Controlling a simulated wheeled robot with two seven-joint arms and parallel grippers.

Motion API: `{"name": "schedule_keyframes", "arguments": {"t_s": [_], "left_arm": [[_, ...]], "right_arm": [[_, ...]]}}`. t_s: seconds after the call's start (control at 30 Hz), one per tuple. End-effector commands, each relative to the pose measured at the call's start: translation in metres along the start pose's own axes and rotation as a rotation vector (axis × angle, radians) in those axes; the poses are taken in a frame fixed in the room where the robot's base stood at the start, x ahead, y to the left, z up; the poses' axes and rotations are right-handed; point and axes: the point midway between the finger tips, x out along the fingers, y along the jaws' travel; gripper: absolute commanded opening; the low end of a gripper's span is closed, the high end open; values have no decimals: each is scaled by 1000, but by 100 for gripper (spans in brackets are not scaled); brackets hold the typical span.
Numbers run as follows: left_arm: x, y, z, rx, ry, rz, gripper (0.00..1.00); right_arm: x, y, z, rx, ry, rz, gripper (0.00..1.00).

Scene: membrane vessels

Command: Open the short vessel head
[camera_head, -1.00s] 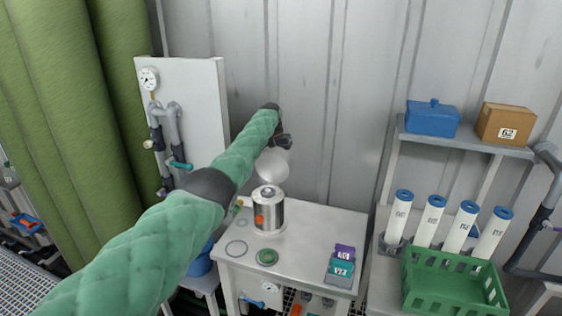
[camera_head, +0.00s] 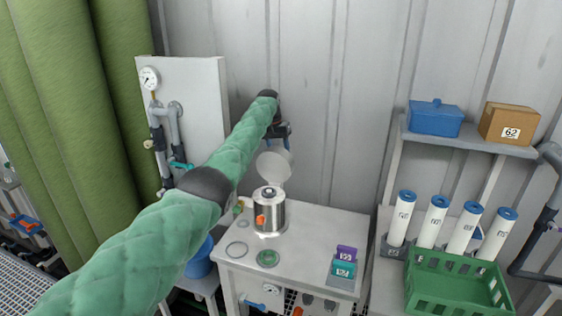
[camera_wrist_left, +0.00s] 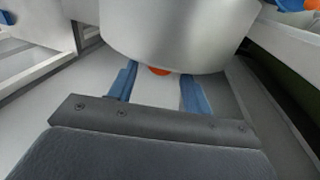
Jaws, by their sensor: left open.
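The short vessel (camera_head: 270,215) is a shiny metal cylinder with an orange knob on its front, standing on the white table. Its head, a pale round lid (camera_head: 275,168), stands tilted up at the vessel's rear, so the top is open. A metal piece with a dark centre shows in the mouth. My left gripper (camera_head: 283,134) is above and behind the raised lid; the lid looks free of it.
A pale ring (camera_head: 236,249) and a green ring (camera_head: 268,259) lie on the table. Purple and teal boxes (camera_head: 344,262) stand at its right. A gauge panel (camera_head: 195,110) stands behind left. White tubes, a green crate (camera_head: 455,285) and a shelf are right.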

Motion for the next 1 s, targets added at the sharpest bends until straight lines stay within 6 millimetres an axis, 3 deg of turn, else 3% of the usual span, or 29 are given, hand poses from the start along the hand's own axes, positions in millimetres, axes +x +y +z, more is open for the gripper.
{"name": "schedule_keyframes", "arguments": {"t_s": [0.3,0.7,0.87,1.0], "left_arm": [[-25,0,0,0,0,0,49],[-29,1,0,0,0,0,49],[-42,3,-1,0,0,0,49],[-62,8,-2,0,0,0,49]], "right_arm": [[-18,-5,-13,6,-10,-7,0],[-20,-4,-14,6,-12,-6,0],[-12,-2,0,4,-18,-3,0],[5,2,31,0,-30,2,0]]}}
